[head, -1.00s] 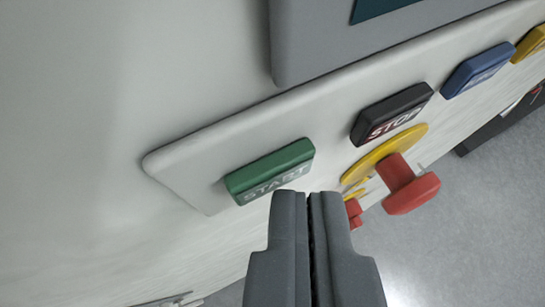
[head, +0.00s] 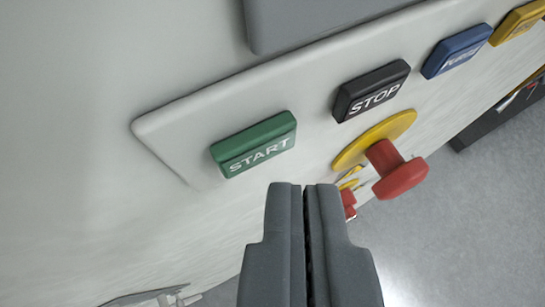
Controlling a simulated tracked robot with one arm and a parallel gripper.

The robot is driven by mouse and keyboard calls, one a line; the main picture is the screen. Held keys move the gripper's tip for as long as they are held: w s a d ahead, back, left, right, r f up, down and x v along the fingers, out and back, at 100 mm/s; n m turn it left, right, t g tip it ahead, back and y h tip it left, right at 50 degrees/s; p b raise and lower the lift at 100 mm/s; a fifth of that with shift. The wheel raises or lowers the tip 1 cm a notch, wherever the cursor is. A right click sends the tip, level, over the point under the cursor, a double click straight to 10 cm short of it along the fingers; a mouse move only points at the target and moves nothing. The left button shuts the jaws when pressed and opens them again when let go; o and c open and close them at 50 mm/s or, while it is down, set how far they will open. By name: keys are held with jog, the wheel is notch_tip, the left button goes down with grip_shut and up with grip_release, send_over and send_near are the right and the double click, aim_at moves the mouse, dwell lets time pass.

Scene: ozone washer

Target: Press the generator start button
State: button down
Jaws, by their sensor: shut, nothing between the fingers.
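The green START button (head: 254,144) sits on a light raised panel on the machine's white face, left of centre in the head view. Its white lettering is readable, and the whole button shows. My gripper (head: 302,187) is shut and empty, with its two grey fingers together. In the picture its tips lie just below and to the right of the button and do not cover it. I see no contact between the tips and the button, but the exact gap is hard to tell.
Right of START on the panel (head: 165,128) are a black STOP button (head: 372,90), a blue button (head: 458,50) and a yellow button (head: 518,22). A red mushroom knob (head: 400,172) on a yellow disc (head: 350,150) sticks out close to my fingertips' right. Grey floor (head: 470,230) lies at lower right.

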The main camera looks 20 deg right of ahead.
jog(key=shift+s, duration=0.15)
jog(key=s+b, duration=0.2)
jog(key=s, duration=0.3)
jog(key=shift+d, duration=0.2)
dwell(0.4)
dwell(0.4)
jog(key=s+a+r+n+t+y+b, duration=0.15)
jog(key=a+b, duration=0.25)
jog(key=a, duration=0.7)
jog(key=s+a+r+n+t+y+b, duration=0.15)
jog(key=a+b, duration=0.25)
jog(key=a, duration=0.7)
jog(key=s+a+r+n+t+y+b, duration=0.1)
jog(key=s+a+b, duration=0.1)
jog(key=s+a, duration=0.2)
jog(key=s+a+n+t+y+b, duration=0.1)
jog(key=s+a+b, duration=0.2)
jog(key=a, duration=0.8)
jog(key=shift+s+a+r+t, duration=0.2)
jog(key=shift+s+r+t, duration=0.2)
jog(key=shift+s, duration=0.6)
